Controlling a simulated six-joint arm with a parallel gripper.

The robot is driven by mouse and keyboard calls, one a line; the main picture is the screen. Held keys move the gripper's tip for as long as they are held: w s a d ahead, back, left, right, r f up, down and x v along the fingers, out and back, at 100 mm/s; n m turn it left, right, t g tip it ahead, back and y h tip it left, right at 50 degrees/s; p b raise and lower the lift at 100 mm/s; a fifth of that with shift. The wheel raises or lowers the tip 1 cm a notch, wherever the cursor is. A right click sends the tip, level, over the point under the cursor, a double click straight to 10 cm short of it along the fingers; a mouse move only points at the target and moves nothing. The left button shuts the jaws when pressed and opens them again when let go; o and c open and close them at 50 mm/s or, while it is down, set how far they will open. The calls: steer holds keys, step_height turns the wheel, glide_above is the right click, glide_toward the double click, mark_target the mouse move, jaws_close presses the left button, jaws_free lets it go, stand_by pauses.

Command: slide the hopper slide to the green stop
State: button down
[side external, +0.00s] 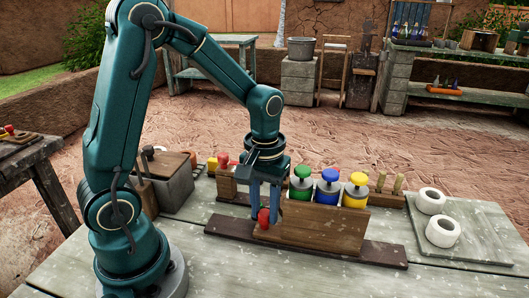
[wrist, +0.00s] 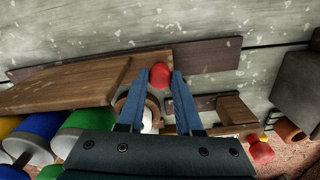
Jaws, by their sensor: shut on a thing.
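The hopper slide is a brown wooden block (side external: 318,226) lying along a dark wooden rail (side external: 385,256). Its red knob (side external: 263,220) is at its left end. In the wrist view the slide (wrist: 70,88) runs left from the knob (wrist: 160,73), and bare rail (wrist: 212,56) shows to the right. My gripper (side external: 265,209) points down and is shut on the red knob, with a finger on either side in the wrist view (wrist: 160,78). A green-topped container (side external: 302,185), the only green candidate for the stop, stands behind the slide, right of the knob. Its lower part is hidden.
Blue-topped (side external: 327,188) and yellow-topped (side external: 355,190) containers stand in a row right of the green one. A second red knob (side external: 223,160) is behind my gripper to the left. Two white rings (side external: 442,231) lie on a slab at right. The table front is clear.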

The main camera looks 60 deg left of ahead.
steer(key=shift+s+a, duration=0.15)
steer(key=shift+a, duration=0.1)
steer(key=c, duration=0.8)
jaws_free()
steer(key=shift+c, duration=0.2)
steer(key=shift+r, duration=2.65)
